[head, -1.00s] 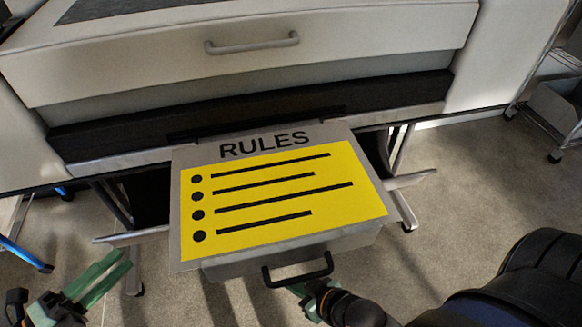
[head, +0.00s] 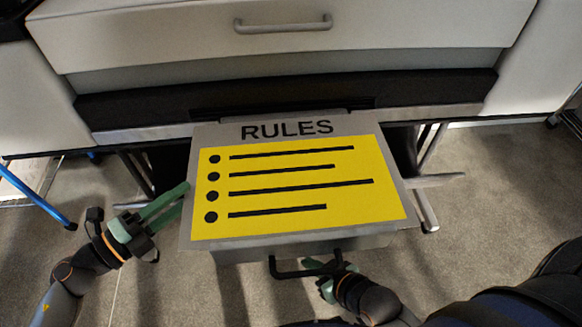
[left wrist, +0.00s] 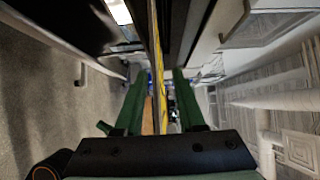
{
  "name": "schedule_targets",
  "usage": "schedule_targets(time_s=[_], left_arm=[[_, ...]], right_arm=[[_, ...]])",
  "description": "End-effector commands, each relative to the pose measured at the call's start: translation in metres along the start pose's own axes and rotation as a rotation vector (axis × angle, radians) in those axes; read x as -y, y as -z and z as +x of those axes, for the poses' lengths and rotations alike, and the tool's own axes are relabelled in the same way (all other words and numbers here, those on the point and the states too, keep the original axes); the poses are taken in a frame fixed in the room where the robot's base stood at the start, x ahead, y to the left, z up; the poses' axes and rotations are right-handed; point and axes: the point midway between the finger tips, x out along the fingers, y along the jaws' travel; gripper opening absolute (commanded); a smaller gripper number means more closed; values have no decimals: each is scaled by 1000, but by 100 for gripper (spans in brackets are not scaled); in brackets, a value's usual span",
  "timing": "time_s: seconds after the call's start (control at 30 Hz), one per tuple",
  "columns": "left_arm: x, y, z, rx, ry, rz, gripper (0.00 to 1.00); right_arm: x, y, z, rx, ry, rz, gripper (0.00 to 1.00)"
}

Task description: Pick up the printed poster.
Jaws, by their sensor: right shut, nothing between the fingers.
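The printed poster (head: 300,188) is a grey sheet with a yellow panel, headed RULES, lying over the tray at the front of the large printer. My left gripper (head: 181,196) is open at the poster's left edge. In the left wrist view the poster (left wrist: 161,95) shows edge-on as a thin yellow strip between the two green fingers, with gaps at both sides. My right gripper (head: 326,280) is shut and empty beside the black handle below the poster; whether it touches the handle is unclear.
The white printer (head: 290,50) with a grey handle (head: 283,25) fills the back. The black handle (head: 290,272) sits on the tray front (head: 310,248) under the poster. Thin side flaps stick out at the tray's right. The grey floor (head: 490,200) at right is clear.

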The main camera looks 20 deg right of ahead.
Motion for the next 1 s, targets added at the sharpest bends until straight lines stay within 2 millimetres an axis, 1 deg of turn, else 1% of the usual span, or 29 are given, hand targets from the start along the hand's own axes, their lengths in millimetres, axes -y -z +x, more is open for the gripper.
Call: schedule_targets(time_s=[0.1,0.27,0.37,0.57,0.9,1.0], left_arm=[[-2,0,20,-1,4,1,39],[-2,0,40,-1,3,0,39],[-3,0,44,0,0,1,39],[-3,0,44,0,0,0,39],[-3,0,43,0,0,0,0],[-3,0,43,0,0,0,0]], right_arm=[[0,-2,2,0,0,0,0],[0,-2,2,1,0,0,0],[0,-2,1,1,0,0,0],[0,-2,1,1,0,0,0],[0,-1,1,0,-1,1,0],[0,-1,1,1,-1,1,0]])
